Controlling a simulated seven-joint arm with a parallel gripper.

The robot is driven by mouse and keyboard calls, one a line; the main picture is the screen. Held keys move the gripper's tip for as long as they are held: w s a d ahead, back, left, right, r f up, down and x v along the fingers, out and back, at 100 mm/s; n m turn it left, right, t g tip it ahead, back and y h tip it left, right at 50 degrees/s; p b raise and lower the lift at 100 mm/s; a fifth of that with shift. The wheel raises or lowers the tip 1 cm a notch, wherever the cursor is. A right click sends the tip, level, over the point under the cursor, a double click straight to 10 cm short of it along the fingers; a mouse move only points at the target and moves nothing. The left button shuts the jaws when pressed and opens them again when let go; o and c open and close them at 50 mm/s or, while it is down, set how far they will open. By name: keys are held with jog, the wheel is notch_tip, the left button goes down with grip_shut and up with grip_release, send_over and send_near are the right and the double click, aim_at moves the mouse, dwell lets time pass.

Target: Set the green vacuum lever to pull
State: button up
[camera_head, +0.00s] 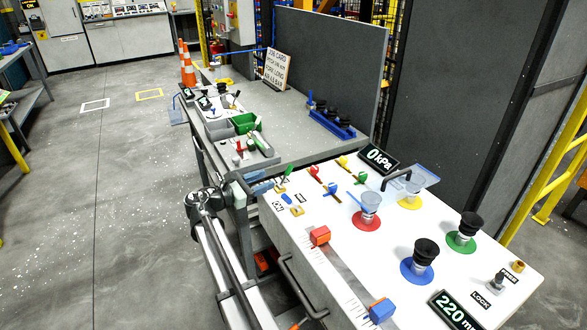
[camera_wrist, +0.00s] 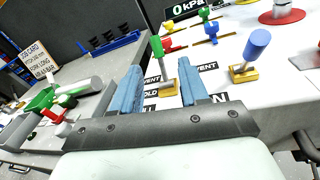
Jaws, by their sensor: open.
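The green vacuum lever (camera_head: 287,172) rises from a small yellow base plate at the panel's near left. In the wrist view its green knob (camera_wrist: 157,46) tops a metal stem on the plate (camera_wrist: 168,89), tilted slightly left. Labels VENT, HOLD and a partly hidden one ending in "LL" lie around it. My gripper (camera_wrist: 160,68) is open, its two blue fingers either side of the lever in that view; contact cannot be told. In the head view my gripper (camera_head: 260,183) is just left of the lever. A blue-knobbed lever (camera_wrist: 257,43) stands to the right.
Small coloured valve handles (camera_head: 333,188) and suction cups (camera_head: 423,257) stand on the white panel (camera_head: 340,240). The gauge (camera_head: 378,157) reads 0 kPa. Red (camera_head: 320,236) and blue (camera_head: 381,310) slider blocks sit nearer. A grey tray (camera_head: 262,158) lies beyond my gripper.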

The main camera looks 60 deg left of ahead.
aim_at(287, 171)
jog(key=shift+n+t, duration=0.3)
jog(key=shift+n, duration=0.4)
jog(key=w+a, duration=0.1)
jog(key=w, duration=0.7)
jog(key=w+a, duration=0.1)
jog(key=w, duration=0.3)
jog(key=shift+w+a+f, duration=0.25)
jog(key=shift+a+f, duration=0.05)
jog(key=shift+f, duration=0.05)
jog(key=shift+c, duration=0.2)
grip_shut()
